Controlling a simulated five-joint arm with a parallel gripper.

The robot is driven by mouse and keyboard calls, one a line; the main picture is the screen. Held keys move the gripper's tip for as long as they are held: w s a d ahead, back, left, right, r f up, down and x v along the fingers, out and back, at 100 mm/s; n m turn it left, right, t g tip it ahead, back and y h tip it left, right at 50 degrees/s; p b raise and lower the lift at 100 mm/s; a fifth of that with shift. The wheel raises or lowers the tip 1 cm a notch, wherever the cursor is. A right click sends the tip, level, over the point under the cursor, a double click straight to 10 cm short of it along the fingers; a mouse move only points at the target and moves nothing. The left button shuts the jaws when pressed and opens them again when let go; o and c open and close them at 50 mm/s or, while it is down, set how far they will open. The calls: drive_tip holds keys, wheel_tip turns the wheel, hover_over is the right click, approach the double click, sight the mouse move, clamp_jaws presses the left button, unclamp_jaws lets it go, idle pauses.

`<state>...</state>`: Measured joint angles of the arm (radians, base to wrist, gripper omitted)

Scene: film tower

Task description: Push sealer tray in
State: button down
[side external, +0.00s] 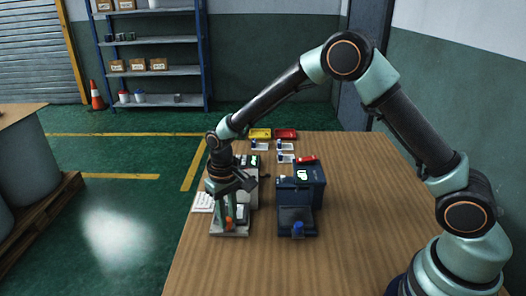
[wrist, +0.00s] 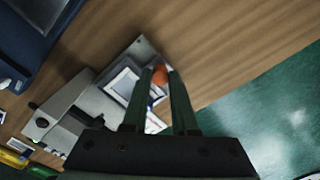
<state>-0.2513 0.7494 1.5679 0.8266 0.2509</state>
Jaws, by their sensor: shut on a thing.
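A light grey machine (side external: 253,190), which I take to be the sealer, stands at the left of the table and also shows in the wrist view (wrist: 62,112). Its grey tray (side external: 232,234) extends from its front, toward the near side. In the wrist view the tray (wrist: 140,50) carries a white-framed square piece. An orange knob (side external: 229,224) stands at the tray's outer end. My gripper (side external: 232,208) points down over the tray, shut on the orange knob (wrist: 160,75), which shows between the fingertips. The fingers hide part of the tray.
A dark blue machine (side external: 302,185) with its own dark tray (side external: 296,216) and blue knob (side external: 298,229) stands close on the right. A yellow bin (side external: 260,133) and a red bin (side external: 286,133) sit at the back. The table's near part is clear.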

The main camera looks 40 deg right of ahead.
drive_tip(key=shift+w+d, duration=0.95)
drive_tip(key=shift+r, duration=0.1)
drive_tip(key=c, duration=0.7)
unclamp_jaws()
wheel_tip(320, 180, up, 12)
